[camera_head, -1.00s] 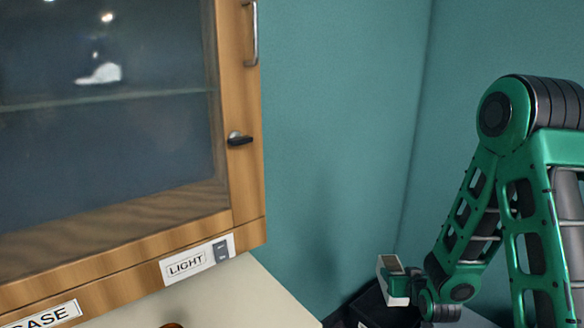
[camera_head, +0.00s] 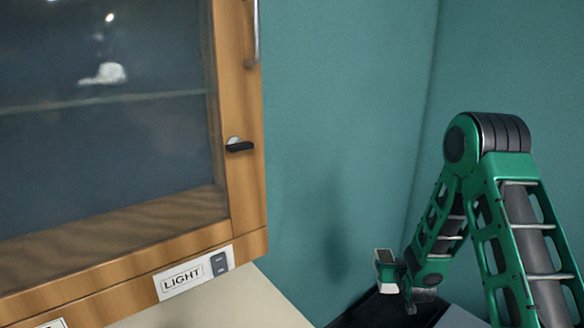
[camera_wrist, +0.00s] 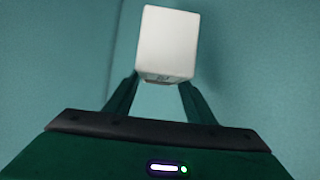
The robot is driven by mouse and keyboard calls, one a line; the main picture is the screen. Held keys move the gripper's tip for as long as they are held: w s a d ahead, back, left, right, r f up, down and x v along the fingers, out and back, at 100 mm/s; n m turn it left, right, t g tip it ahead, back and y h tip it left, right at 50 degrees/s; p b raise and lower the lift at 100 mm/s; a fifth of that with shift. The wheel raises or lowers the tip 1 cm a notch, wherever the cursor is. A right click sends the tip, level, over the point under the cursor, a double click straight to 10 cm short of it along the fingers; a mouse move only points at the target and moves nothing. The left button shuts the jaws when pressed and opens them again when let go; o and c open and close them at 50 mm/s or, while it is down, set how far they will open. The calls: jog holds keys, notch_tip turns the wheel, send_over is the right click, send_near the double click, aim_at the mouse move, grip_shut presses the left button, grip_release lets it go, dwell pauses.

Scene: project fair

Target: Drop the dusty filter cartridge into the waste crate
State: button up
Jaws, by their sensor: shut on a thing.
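My gripper (camera_wrist: 160,92) is shut on the filter cartridge (camera_wrist: 168,40), a pale, box-shaped block that stands out beyond the fingertips in the wrist view. In the head view the cartridge (camera_head: 386,270) is small, with a white side and a grey-brown top face, at the end of my green arm. A black open crate (camera_head: 372,309) shows low in the head view, below the cartridge and partly hidden by my arm. The cartridge is above the crate's area; how exactly it lines up with the opening I cannot tell.
A wooden, glass-fronted case (camera_head: 240,200) with a black latch and a LIGHT label fills the left side, on a pale counter (camera_head: 245,300). Teal walls (camera_head: 340,130) meet in a corner behind the crate. A grey surface (camera_head: 462,318) lies right of the crate.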

jog(key=w+d+f+h, duration=0.1)
jog(key=w+d+f, duration=0.9)
jog(key=f, duration=0.2)
jog(key=w+d+f, duration=0.9)
jog(key=w+f, duration=0.1)
jog(key=f, duration=0.3)
jog(key=w+d+f, duration=0.1)
jog(key=d+f, duration=0.2)
jog(key=f, duration=1.1)
jog(key=shift+y, duration=0.4)
jog(key=shift+f, duration=0.15)
jog(key=o, duration=1.2)
